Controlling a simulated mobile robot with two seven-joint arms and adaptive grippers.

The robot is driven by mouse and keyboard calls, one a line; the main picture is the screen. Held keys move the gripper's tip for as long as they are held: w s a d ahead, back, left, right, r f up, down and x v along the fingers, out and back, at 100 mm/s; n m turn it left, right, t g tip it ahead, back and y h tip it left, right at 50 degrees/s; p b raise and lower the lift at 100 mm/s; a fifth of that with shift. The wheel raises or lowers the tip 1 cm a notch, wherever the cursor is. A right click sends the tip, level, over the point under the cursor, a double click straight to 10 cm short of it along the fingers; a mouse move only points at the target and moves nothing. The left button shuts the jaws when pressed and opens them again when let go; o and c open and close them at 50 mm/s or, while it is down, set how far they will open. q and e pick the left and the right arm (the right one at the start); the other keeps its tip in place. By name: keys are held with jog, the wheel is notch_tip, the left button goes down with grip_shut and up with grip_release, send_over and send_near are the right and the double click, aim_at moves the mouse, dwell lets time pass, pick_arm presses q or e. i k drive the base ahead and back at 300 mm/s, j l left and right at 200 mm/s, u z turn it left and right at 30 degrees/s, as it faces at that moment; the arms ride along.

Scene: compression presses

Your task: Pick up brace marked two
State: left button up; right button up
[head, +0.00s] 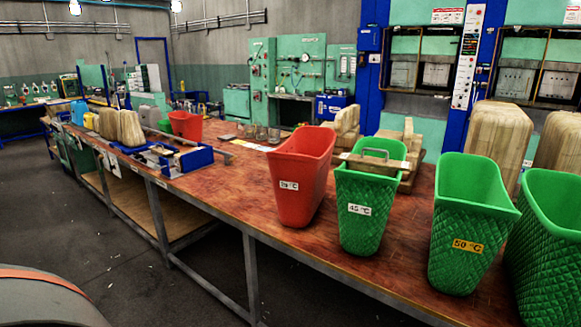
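No marking "two" can be read on any piece in the head view. A wooden piece with a grey metal handle (372,163) lies level behind or across the top of the green bin labelled 45 °C (362,228); I cannot tell whether it touches the bin. More stacked wooden pieces (408,142) stand just behind it, and another wooden stack (346,122) stands further back, partly hidden by the red bin (296,195). I cannot tell which of these is the brace. Neither of my grippers is in view.
A long brown-topped table (232,182) runs from front right to back left. Green bins, one labelled 50 °C (462,262), crowd its right end. Large wooden blocks (496,138) stand behind them. A blue tray (196,158) sits further left. The table middle is mostly clear.

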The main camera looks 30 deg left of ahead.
aim_at(157, 150)
jog(key=u, duration=2)
jog(key=i+j+u, duration=0.3)
jog(key=i, duration=0.5)
jog(key=i+u, duration=0.3)
jog(key=i, duration=0.55)
jog(key=i+z, duration=0.1)
jog(key=i, duration=1.35)
jog(key=i+j+z, duration=0.15)
jog(key=i+z, duration=0.3)
jog(key=i+j+z, duration=1.05)
jog(key=z, duration=0.15)
jog(key=i+j+z, duration=0.2)
jog(key=j+z, duration=0.2)
jog(key=i+j+z, duration=0.15)
jog(key=j+z, duration=0.2)
jog(key=j, duration=0.2)
